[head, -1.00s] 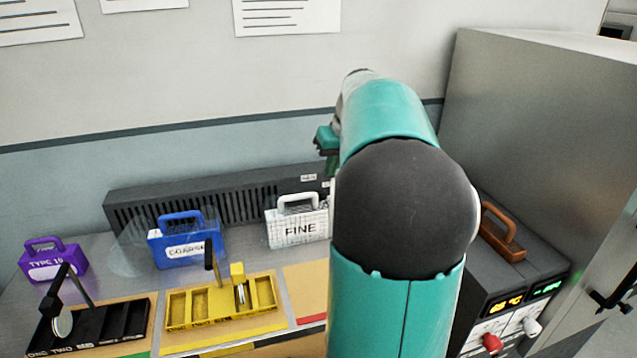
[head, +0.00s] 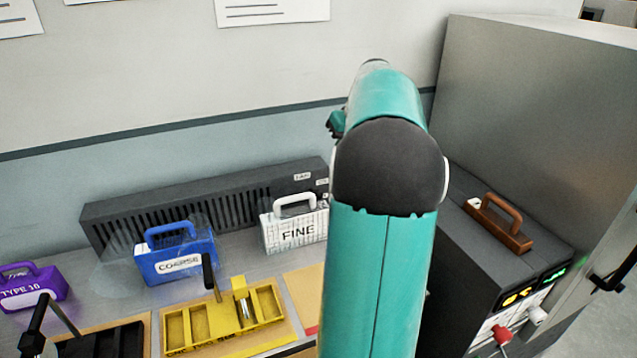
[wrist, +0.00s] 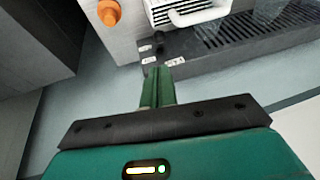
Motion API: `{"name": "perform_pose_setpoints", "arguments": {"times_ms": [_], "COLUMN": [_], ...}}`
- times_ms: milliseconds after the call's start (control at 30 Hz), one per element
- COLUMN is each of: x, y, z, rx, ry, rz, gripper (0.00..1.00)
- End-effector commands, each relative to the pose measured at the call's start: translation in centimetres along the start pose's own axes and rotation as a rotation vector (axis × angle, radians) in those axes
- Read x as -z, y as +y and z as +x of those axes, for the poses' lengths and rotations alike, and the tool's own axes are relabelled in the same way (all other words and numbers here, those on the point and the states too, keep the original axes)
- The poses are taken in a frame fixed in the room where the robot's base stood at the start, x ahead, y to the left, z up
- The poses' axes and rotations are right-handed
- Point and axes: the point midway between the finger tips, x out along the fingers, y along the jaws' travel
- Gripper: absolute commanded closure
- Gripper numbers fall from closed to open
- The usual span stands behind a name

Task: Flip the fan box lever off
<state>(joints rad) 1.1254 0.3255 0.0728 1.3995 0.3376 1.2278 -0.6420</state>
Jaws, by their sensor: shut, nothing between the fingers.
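The fan box is a long dark grey box with a slotted front (head: 190,208) against the back wall. In the wrist view its end (wrist: 235,45) lies just beyond my fingertips, with small white labels. A small dark part among those labels (wrist: 161,43) may be the lever; its position cannot be made out. My gripper (wrist: 158,72) has its green fingers together and empty, pointing at the labelled end. I cannot tell whether the fingertips touch the box. In the head view my arm hides the fingers and the box's right end.
A white FINE case (head: 296,232) stands before the fan box, with a blue COARSE case (head: 176,262) and purple case (head: 32,290) to its left. A yellow tray (head: 225,325) lies in front. A dark unit with a brown handled block (head: 498,222) and grey cabinet (head: 530,110) stand right.

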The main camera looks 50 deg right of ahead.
Motion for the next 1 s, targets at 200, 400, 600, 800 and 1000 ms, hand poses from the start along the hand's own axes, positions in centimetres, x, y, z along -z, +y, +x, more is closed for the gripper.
{"name": "perform_pose_setpoints", "arguments": {"times_ms": [200, 400, 600, 800, 1000], "x": [-0.3, -0.3, -0.2, -0.1, 0.0], "y": [0.1, 0.0, -0.1, -0.2, -0.2], "z": [-0.1, 0.7, 3.9, 8.0, 11.8], "rx": [0.000, 0.001, 0.003, 0.002, 0.002], "ry": [0.000, -0.001, -0.003, -0.003, -0.003], "rz": [0.001, 0.001, 0.001, 0.001, 0.001], "gripper": [1.00, 1.00, 1.00, 1.00, 1.00]}}
